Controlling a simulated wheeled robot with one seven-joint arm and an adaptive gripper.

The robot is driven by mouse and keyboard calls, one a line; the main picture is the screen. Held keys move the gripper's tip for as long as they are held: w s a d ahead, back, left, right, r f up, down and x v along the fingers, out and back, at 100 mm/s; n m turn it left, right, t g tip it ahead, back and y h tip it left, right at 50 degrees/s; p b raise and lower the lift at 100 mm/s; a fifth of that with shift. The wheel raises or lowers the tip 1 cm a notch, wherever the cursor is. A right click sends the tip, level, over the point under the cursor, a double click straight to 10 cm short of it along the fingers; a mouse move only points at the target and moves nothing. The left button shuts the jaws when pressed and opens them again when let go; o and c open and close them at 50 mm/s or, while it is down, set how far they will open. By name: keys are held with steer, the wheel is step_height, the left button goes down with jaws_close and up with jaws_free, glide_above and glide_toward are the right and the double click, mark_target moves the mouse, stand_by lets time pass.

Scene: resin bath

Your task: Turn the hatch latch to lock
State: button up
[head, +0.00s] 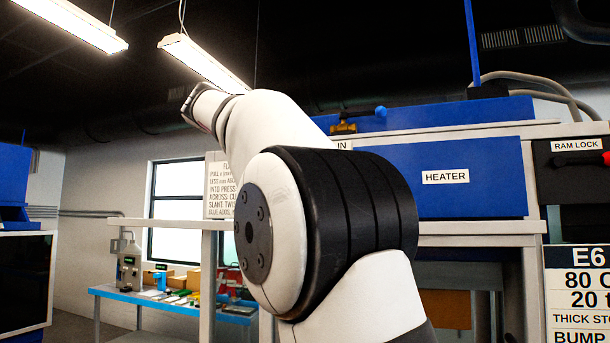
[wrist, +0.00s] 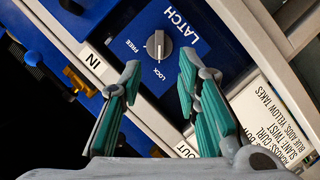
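The hatch latch is a round grey knob (wrist: 158,45) on a blue panel under the word LATCH in the wrist view. FREE is printed to its left and LOCK below it. A pale ridge on the knob runs roughly up and down in the picture; I cannot tell which label it marks. My gripper (wrist: 159,63) is open, its two green-padded fingers apart with nothing between them. The fingertips lie to the lower left and lower right of the knob, apparently short of it. In the head view my arm is raised, and neither knob nor fingers can be made out.
A blue HEATER panel (head: 447,178) and a red RAM LOCK handle (head: 578,160) are on the right. A brass valve (head: 343,128) with a blue handle is above the IN label. A blue workbench (head: 150,294) with several tools stands at the back left. A sign (wrist: 262,122) is near the right finger.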

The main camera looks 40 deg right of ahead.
steer(key=shift+v, duration=2.3)
steer(key=s+a+f+n+y, duration=0.2)
steer(key=s+a+f+y, duration=0.3)
steer(key=f, duration=0.9)
steer(key=s+a+f+n+t+y, duration=0.1)
steer(key=s+a+f+y, duration=0.3)
steer(key=s+a+f, duration=0.4)
steer(key=s+a+f+n+t+y+b, duration=0.1)
steer(key=s+a+f+y, duration=0.4)
steer(key=s+f, duration=0.6)
step_height(320, 180, down, 10)
steer(key=shift+a+n+y, duration=0.3)
steer(key=shift+a+n, duration=0.5)
steer(key=shift+a, duration=0.25)
